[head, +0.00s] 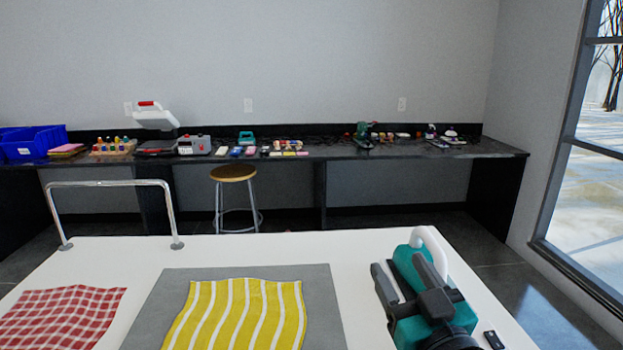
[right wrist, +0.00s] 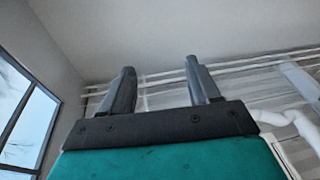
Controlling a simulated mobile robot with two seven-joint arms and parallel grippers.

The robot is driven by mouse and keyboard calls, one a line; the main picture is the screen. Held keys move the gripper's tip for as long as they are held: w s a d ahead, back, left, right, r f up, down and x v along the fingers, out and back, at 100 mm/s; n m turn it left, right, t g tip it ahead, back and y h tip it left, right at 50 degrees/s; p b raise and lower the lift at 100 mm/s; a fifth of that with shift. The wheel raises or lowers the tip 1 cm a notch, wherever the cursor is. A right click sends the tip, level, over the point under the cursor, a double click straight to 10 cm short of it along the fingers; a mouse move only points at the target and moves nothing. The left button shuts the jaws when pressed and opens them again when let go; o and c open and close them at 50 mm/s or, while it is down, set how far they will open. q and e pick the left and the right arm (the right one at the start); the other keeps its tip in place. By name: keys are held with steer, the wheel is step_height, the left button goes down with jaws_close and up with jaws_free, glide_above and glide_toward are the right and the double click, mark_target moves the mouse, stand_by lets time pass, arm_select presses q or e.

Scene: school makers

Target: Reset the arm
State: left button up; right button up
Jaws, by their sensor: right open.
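My right gripper (head: 398,262) is at the lower right of the head view, over the right part of the white table (head: 220,252). Its two dark fingers are apart and point away from me and upward. In the right wrist view the gripper (right wrist: 160,82) shows open, with nothing between the fingers. My left gripper is not in view.
A yellow striped cloth (head: 240,312) lies on a grey mat (head: 325,295), beside a red checked cloth (head: 62,315). A metal rail (head: 110,183) stands at the far left edge. A stool (head: 233,173) stands beyond.

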steer(key=s+d+f+m+g+h, duration=0.1)
steer(key=s+d+f+g, duration=0.1)
steer(key=f, duration=0.2)
steer(key=s+d+f+m+g+h, duration=0.1)
steer(key=s+d+f+g+h, duration=0.1)
steer(key=f, duration=0.3)
steer(key=s+d+f+m+g+h, duration=0.1)
steer(key=s+d+f+g+h, duration=0.1)
steer(key=s+f+g, duration=0.1)
steer(key=shift+s+d+f, duration=0.1)
steer(key=shift+f, duration=0.35)
steer(key=shift+s+d+f, duration=0.1)
steer(key=shift+f, duration=0.35)
steer(key=s+d+f+n+g, duration=0.1)
steer(key=s+f+g, duration=0.4)
steer(key=s, duration=0.4)
steer(key=s+f+g, duration=0.4)
steer(key=s+f, duration=0.1)
steer(key=s, duration=0.4)
steer(key=w+a+f+t+y, duration=0.2)
steer(key=w+a+f+t, duration=0.1)
steer(key=w+f+t, duration=0.4)
steer(key=shift+w+f+n, duration=0.4)
steer(key=shift+w+f, duration=0.1)
steer(key=shift+f, duration=0.4)
